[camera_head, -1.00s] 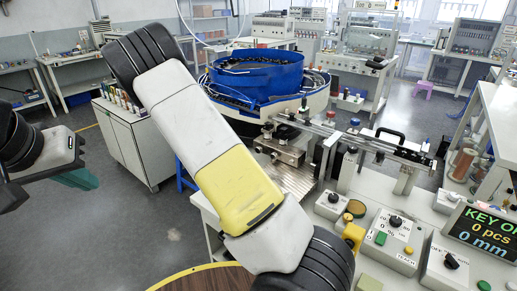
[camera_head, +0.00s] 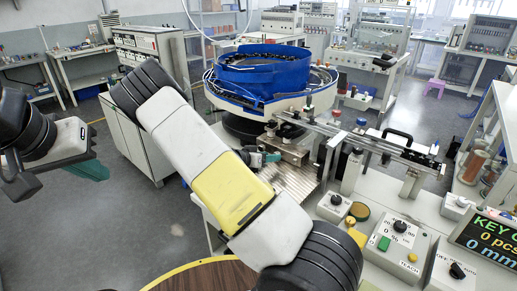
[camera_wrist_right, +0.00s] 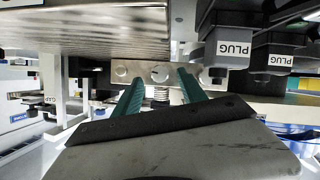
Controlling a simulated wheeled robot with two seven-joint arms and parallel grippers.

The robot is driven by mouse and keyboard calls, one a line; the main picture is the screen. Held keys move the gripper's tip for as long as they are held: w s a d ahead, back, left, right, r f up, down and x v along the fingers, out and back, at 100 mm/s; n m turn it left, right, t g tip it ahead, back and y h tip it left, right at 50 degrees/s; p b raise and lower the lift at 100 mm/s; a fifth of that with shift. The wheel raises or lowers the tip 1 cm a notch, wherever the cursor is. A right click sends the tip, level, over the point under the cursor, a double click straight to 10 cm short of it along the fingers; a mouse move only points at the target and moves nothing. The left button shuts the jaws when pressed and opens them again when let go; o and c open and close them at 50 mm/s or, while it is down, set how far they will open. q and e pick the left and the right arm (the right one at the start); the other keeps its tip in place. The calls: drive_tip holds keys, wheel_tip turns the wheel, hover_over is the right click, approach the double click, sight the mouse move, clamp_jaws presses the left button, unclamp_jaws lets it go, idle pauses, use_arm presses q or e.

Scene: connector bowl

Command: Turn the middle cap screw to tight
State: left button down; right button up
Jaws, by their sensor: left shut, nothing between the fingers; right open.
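In the head view my right gripper (camera_head: 265,157) shows its teal fingers by the metal block (camera_head: 294,154) below the bowl feeder; my own forearm hides part of this area. My left gripper (camera_head: 96,171) is shut and empty at the far left.
The blue bowl feeder (camera_head: 262,75) stands behind. A rail (camera_head: 365,142) runs right from the block. Boxes labelled PLUG (camera_wrist_right: 234,49) hang beside the right gripper. A control box (camera_head: 398,240) and display (camera_head: 489,236) are front right. Floor at left is clear.

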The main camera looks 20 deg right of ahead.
drive_tip(key=shift+x, duration=1.35)
clamp_jaws()
drive_tip(key=m+t+y, duration=0.1)
drive_tip(key=m+t, duration=0.1)
drive_tip(key=m, duration=0.1)
drive_tip(key=shift+s+d, duration=0.1)
drive_tip(key=shift+s, duration=0.05)
drive_tip(key=shift+m+t+y, duration=0.3)
drive_tip(key=shift+m+t, duration=0.1)
drive_tip(key=shift+m, duration=0.4)
